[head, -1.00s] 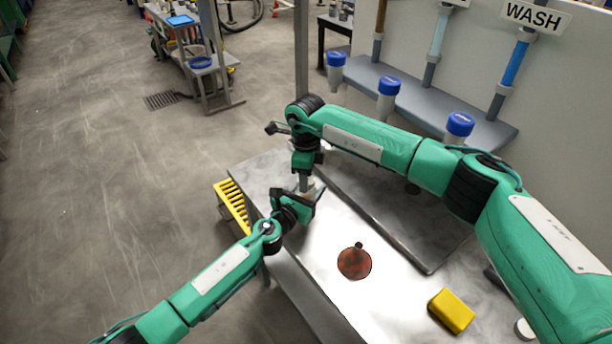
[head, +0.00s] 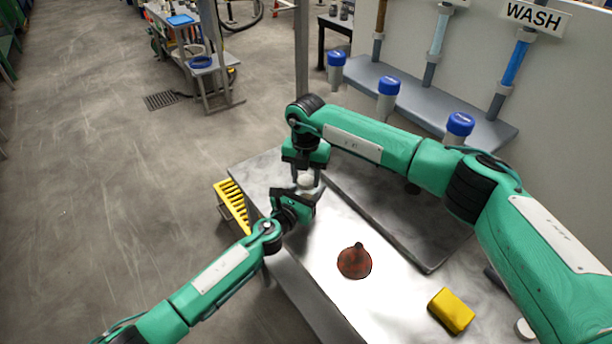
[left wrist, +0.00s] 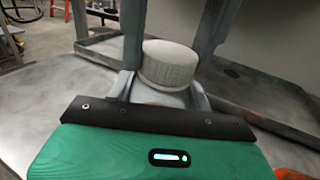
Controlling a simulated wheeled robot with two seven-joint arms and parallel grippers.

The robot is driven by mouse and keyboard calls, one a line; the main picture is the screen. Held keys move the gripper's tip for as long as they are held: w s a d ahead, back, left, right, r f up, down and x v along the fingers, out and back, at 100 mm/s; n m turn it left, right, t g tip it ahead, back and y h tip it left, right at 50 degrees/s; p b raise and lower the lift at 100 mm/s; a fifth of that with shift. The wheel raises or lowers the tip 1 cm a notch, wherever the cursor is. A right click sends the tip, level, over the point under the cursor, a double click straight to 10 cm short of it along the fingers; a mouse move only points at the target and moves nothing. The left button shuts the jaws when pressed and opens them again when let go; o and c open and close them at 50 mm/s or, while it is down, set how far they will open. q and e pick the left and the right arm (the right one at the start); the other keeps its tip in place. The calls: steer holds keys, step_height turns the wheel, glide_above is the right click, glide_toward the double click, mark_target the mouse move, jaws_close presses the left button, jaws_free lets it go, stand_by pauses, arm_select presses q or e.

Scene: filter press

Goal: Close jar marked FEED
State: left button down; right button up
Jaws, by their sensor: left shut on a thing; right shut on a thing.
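A pale jar (left wrist: 160,96) stands upright in my left gripper (head: 303,194), whose fingers are closed around its body. The gripper's dark palm edge and green body fill the bottom of the left wrist view. A white ribbed lid (left wrist: 168,64) is on top of the jar, and it also shows small in the head view (head: 305,181). My right gripper (head: 305,178) points down from above, with its two fingers on either side of the lid, shut on it. How tightly the lid is seated cannot be told. No FEED marking is readable.
A brown funnel (head: 354,263) and a yellow block (head: 451,311) are on the metal bench (head: 310,245). A yellow rack (head: 232,205) is at the bench's left edge.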

steer(key=m, duration=0.6)
steer(key=shift+m, duration=0.3)
steer(key=o, duration=1.1)
steer(key=shift+r, duration=2.3)
steer(key=shift+c, duration=0.5)
